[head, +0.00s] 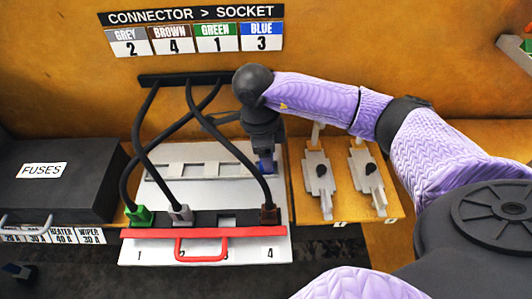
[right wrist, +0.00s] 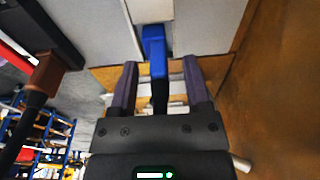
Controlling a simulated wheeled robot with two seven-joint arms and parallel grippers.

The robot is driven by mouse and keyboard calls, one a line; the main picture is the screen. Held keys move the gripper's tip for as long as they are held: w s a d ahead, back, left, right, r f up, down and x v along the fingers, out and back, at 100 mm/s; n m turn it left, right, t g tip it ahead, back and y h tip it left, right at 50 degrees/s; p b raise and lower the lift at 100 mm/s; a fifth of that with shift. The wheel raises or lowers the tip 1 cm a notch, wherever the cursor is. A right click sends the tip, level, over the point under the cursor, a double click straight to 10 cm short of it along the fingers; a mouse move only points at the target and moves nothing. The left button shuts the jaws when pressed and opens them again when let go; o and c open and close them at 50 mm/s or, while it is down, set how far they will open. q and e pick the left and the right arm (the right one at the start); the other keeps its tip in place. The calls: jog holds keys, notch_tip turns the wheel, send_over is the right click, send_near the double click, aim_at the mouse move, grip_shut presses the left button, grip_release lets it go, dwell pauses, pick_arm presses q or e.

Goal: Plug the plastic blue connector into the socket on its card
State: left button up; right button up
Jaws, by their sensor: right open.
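The blue connector (head: 264,166) sits at the right end of the pale slotted strip on the white panel, with a black cable running up from it. It also shows in the right wrist view (right wrist: 154,50), just ahead of and between my fingers. My right gripper (right wrist: 160,72) is open around the line of the connector and its cable. In the head view my right gripper (head: 264,150) points down over the connector and partly hides it. The black socket strip (head: 205,218) has an empty socket (head: 227,220) above number 3. My left gripper is not in view.
Green (head: 138,215), grey (head: 181,214) and brown (head: 269,214) connectors stand in the strip, their cables crossing above the panel. A red bar with a handle (head: 200,236) lies in front. A fuse box (head: 60,180) is left; two grey latches (head: 319,178) are right.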

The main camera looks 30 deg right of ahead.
jog(key=shift+c, duration=0.7)
grip_shut()
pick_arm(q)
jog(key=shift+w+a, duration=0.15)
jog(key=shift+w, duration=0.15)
